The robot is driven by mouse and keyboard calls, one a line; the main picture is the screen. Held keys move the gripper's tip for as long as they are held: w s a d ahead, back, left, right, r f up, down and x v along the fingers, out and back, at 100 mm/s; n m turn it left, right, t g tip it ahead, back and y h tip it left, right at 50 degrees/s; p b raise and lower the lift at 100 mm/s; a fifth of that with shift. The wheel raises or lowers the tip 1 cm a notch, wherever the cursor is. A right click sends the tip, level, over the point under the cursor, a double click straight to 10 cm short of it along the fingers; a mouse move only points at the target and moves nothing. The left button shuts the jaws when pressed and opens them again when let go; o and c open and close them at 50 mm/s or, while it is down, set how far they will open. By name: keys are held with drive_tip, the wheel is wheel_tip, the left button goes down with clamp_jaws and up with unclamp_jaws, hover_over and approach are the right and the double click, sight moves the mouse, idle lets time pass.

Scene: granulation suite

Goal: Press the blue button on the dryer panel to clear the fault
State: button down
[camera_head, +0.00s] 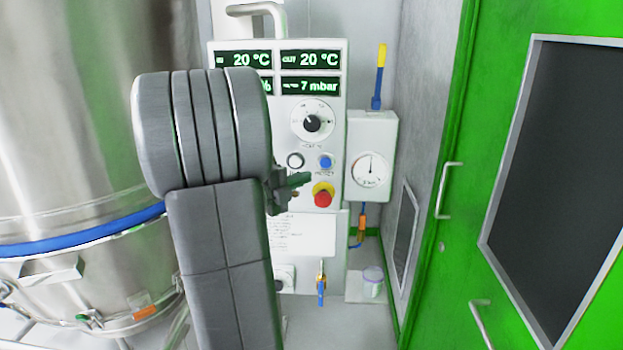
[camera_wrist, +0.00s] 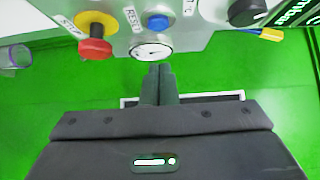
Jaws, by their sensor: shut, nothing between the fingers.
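In the wrist view the blue button (camera_wrist: 157,22) is at the top, beside a RESET label. My gripper (camera_head: 306,178) is shut and empty in front of the panel, a little left of and below the blue button in the head view. In the wrist view its fingertips (camera_wrist: 160,70) point up toward the panel, apart from the button. My arm hides part of the panel's left side.
The red stop knob (camera_head: 323,196) on its yellow base sits close below the button; it also shows in the wrist view (camera_wrist: 95,47). A selector dial (camera_head: 312,123) is above. A gauge box (camera_head: 371,165) is to the right, a steel vessel (camera_head: 80,110) left, a green door (camera_head: 490,120) far right.

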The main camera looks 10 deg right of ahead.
drive_tip(key=v, duration=0.5)
drive_tip(key=shift+b, duration=0.4)
drive_tip(key=shift+d, duration=0.15)
